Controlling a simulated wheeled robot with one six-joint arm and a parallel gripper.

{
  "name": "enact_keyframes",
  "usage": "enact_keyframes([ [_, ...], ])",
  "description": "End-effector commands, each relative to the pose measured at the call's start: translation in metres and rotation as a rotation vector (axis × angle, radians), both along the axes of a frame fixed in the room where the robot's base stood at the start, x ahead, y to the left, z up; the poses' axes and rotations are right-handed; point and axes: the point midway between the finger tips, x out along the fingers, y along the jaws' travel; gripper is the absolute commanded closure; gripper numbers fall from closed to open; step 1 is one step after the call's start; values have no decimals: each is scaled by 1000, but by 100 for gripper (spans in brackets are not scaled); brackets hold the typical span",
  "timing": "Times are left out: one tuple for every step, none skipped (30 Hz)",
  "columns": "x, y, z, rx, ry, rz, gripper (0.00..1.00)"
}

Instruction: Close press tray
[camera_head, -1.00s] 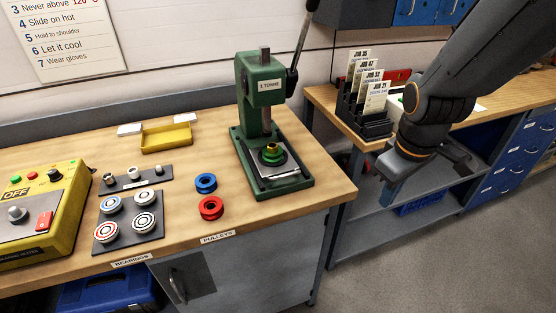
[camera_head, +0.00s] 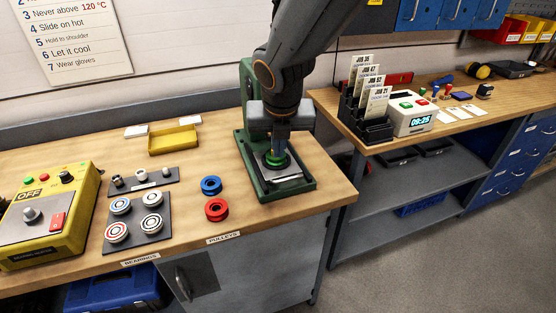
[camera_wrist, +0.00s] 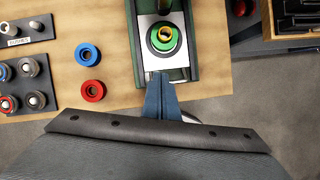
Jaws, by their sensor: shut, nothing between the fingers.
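The green press (camera_head: 246,82) stands near the bench's right end, its upper part largely hidden behind my arm. Its pale metal tray (camera_head: 292,180) lies at the base, and its front part extends toward the bench edge. A green pulley with a brass-coloured centre (camera_head: 277,161) sits on the tray. In the wrist view the tray (camera_wrist: 146,28) and pulley (camera_wrist: 166,39) show from above. My gripper (camera_head: 279,150) points down over the tray area, shut and empty. In the wrist view its blue fingers (camera_wrist: 159,76) are at the tray's front edge; I cannot tell whether they touch it.
A blue ring (camera_head: 211,185) and a red ring (camera_head: 216,209) lie left of the press. Further left are a bearing board (camera_head: 133,240), a yellow tray (camera_head: 173,140) and a yellow heater box (camera_head: 80,215). A card rack (camera_head: 375,132) stands on the right bench, across a gap.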

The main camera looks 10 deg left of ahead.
Motion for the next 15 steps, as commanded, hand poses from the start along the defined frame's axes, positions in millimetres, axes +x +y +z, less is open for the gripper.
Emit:
enact_keyframes([
  [1, 1, -4, -3, 1, 4, 100],
  [2, 1, -6, -3, 1, 4, 100],
  [4, 1, -10, -4, 2, 4, 100],
  [5, 1, -14, -4, 2, 4, 100],
  [6, 1, -18, -3, 3, 3, 100],
  [8, 2, -24, -4, 3, 2, 100],
  [10, 2, -29, -4, 3, 2, 100],
  [12, 3, -33, -4, 2, 2, 100],
  [14, 3, -40, -4, 4, 1, 100],
  [16, 4, -44, -4, 3, 1, 100],
  [18, 4, -49, -3, 3, 1, 100],
  [20, 5, -55, -3, 3, 0, 100],
  [22, 5, -60, -3, 3, 0, 100],
  [23, 6, -64, -3, 3, 0, 100],
  [25, 7, -69, -2, 3, 1, 100],
])
